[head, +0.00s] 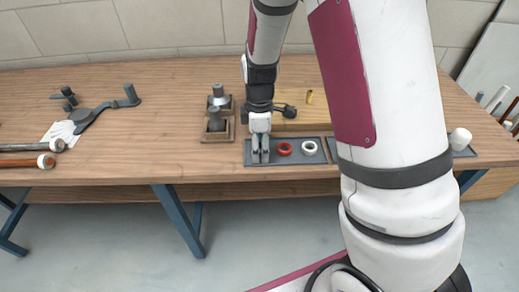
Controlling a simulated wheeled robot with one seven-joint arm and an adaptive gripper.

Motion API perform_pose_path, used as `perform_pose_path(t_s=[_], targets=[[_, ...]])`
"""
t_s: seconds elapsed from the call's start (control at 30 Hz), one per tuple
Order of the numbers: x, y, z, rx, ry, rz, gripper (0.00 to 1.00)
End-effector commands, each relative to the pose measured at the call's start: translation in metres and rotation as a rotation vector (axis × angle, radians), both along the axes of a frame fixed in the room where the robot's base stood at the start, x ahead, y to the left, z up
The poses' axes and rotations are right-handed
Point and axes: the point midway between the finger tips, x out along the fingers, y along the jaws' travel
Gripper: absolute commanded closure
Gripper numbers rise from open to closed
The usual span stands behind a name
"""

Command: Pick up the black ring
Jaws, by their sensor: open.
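My gripper (260,160) points down over the left end of a dark grey tray (300,159) near the table's front edge. Its fingers look close together at this size, and nothing shows between them. I cannot make out a black ring; the gripper covers the left part of the tray. A red ring (284,149) lies in the tray just right of the gripper. A white ring (309,147) lies right of the red one.
Two wooden blocks with grey fittings (216,124) stand left of the gripper. A wooden board (300,123) lies behind the tray. A grey tool (105,109) and pipes (28,162) lie at left. My arm hides the table's right middle. A white piece (460,139) stands at right.

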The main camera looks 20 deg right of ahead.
Motion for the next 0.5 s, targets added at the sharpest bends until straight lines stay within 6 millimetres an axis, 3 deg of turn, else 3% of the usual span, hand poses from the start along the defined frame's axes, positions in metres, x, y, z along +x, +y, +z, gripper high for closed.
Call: perform_pose_path(t_s=[0.13, 0.3, 0.5], targets=[[-0.0001, 0.0, 0.0002, 0.0, 0.0, 0.0, 0.41], [-0.0002, 0.0001, 0.0003, 0.0, 0.001, 0.0, 0.79], [-0.0002, 0.0, 0.0003, 0.0, 0.001, 0.0, 0.8]])
